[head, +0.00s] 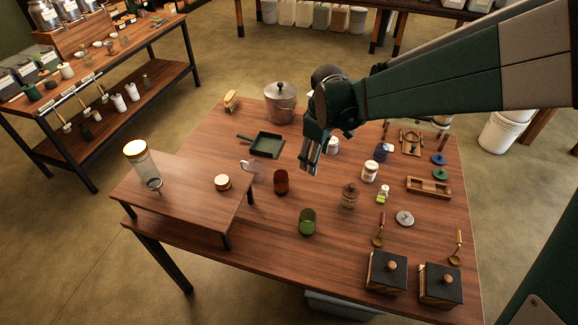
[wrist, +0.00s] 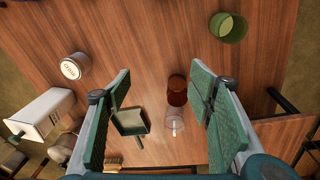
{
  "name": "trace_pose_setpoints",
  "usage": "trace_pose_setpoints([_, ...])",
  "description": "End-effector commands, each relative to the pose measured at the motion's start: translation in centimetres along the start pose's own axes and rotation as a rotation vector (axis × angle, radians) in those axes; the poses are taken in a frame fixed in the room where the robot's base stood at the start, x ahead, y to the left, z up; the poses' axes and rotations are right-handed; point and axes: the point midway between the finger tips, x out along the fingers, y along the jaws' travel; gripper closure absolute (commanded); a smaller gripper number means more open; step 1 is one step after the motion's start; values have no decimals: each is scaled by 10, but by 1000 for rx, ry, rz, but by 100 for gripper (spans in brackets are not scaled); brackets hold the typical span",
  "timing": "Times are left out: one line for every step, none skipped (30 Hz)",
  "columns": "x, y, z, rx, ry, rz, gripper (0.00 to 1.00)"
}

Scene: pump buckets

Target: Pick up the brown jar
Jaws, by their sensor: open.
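A brown glass jar (head: 281,182), open-topped, stands upright on the main table beside the raised wooden stand. In the wrist view the brown jar (wrist: 177,88) shows between the fingers, with table visible around it. A rounded, lidded brownish jar (head: 349,195) stands farther right on the table. My gripper (head: 311,160) is open and empty, above the table and behind and right of the brown glass jar in the head view. Both spread fingers frame the wrist view (wrist: 160,75). Nothing is between the pads at gripper height.
A clear glass mug (head: 252,169) stands close to the brown jar's left. A green glass jar (head: 307,222) stands in front. A dark green square pan (head: 267,145) and a large lidded pot (head: 281,102) lie behind. The raised stand (head: 190,212) holds a tall glass canister (head: 141,160).

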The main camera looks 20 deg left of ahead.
Motion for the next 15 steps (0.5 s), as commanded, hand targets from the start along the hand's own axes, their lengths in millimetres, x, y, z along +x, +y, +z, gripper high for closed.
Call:
trace_pose_setpoints([6,-1,-10,-25,-5,-7,47])
trace_pose_setpoints([10,-2,-15,-39,-9,-12,47])
trace_pose_setpoints([16,-4,-22,-61,-14,-19,47])
trace_pose_setpoints([20,-5,-28,-76,-17,-23,47])
trace_pose_setpoints([24,-6,-32,-91,-20,-28,47])
trace_pose_setpoints([30,-8,-39,-111,-25,-34,47])
trace_pose_setpoints([34,-10,-44,-127,-29,-39,47])
trace_pose_setpoints([39,-12,-49,-141,-32,-44,47])
trace_pose_setpoints([45,-14,-56,-162,-36,-50,47])
trace_pose_setpoints([49,-15,-60,-178,-39,-55,47])
trace_pose_setpoints([54,-17,-65,-192,-43,-60,47])
trace_pose_setpoints([60,-20,-71,-212,-48,-66,47])
trace_pose_setpoints([64,-22,-76,-228,-51,-71,47])
trace_pose_setpoints([69,-24,-80,-241,-54,-75,47])
trace_pose_setpoints([74,-26,-85,-259,-57,-81,47])
